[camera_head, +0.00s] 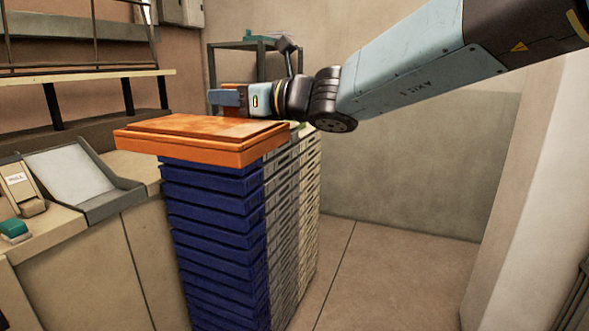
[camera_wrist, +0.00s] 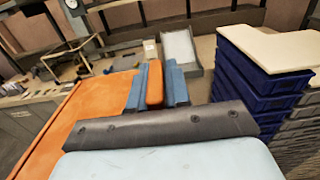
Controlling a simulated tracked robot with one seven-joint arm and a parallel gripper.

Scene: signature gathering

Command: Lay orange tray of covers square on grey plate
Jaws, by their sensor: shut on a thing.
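The orange tray (camera_head: 190,148) has a flat orange-brown top and looks level and raised. It hides the top of the blue stack in the head view. My gripper (camera_head: 234,100) is shut on an orange upright part of the tray, at its far right side in the head view. In the wrist view, my gripper (camera_wrist: 156,88) has blue fingers on both sides of that orange part, and the tray (camera_wrist: 62,122) spreads to the left. The grey plate (camera_head: 118,203), with a pale panel, is on the counter at left, apart from the tray. It also shows in the wrist view (camera_wrist: 192,70).
A tall stack of blue trays (camera_head: 215,240) stands beside grey stacks (camera_head: 285,215). In the wrist view, the blue stack (camera_wrist: 250,85) has a cream slab (camera_wrist: 265,50) on top. A stapler-like device (camera_head: 20,188) sits on the counter left of the plate. Open floor (camera_head: 390,270) lies at right.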

